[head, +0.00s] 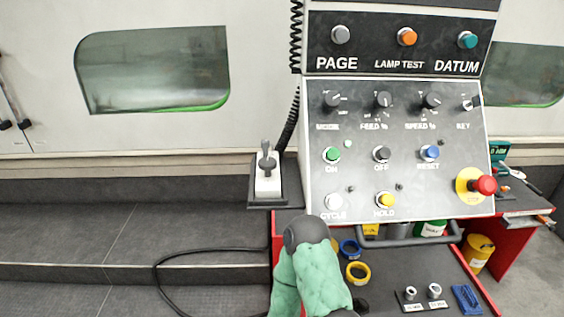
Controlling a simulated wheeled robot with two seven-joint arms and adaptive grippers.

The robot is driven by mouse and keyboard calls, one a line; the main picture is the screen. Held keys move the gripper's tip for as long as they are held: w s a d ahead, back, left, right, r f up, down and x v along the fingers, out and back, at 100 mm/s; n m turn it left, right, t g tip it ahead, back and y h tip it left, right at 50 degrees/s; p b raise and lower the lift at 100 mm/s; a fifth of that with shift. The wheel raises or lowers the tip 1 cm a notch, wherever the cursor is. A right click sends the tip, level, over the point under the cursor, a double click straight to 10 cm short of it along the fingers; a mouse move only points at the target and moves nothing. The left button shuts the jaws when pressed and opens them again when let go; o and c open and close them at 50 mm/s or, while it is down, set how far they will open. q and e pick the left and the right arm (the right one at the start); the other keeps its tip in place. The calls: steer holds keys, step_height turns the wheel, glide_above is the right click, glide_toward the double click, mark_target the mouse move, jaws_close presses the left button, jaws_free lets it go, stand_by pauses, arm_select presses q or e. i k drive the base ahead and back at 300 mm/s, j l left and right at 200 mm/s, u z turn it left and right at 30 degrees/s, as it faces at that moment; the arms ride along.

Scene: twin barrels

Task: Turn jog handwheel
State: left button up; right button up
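A small white hand unit (268,183) with a grey knob and a short upright grey grip sits on a dark bracket (267,205) at the left side of the control panel. A black coiled cord (289,122) hangs just beside it. It looks like the jog handwheel unit, but the wheel itself is too small to make out clearly. The control panel (368,180) stands upright to its right. An arm of mine in a green padded sleeve comes in at the bottom, below the panel, apart from the hand unit. No fingers of either gripper show.
A red emergency button (486,185) sits at the panel's right edge. A dark bar handle (410,238) runs below the panel. Under it, a red-edged cart top (418,278) carries tape rolls, metal fittings and a blue part. A black cable (160,272) lies on the floor at left.

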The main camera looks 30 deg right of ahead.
mark_target(267, 164)
steer(key=z, duration=1)
